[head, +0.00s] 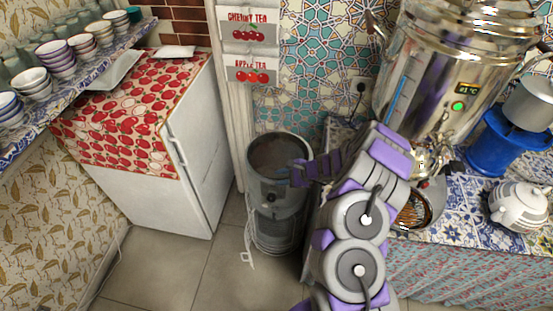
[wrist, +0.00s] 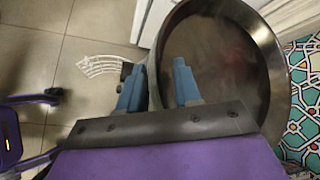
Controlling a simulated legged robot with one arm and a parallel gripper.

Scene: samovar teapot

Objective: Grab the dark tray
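The dark tray (head: 268,150) appears to be the round, brownish-dark vessel with a raised metal rim at the top of a grey metal cylinder, left of my arm in the head view. In the wrist view the tray (wrist: 228,75) fills the upper right. My gripper (head: 297,172) reaches its right side. In the wrist view my gripper (wrist: 158,85) has its blue-grey fingers apart, one outside the rim and one inside. A gap shows beside the wall, so it looks open around the rim. Contact cannot be told.
A white fridge (head: 185,150) with a cherry-patterned cloth stands left. A shiny samovar (head: 440,80), a blue container (head: 497,145) and a white teapot (head: 518,205) stand on the tiled counter right. Floor (head: 150,265) is clear front left.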

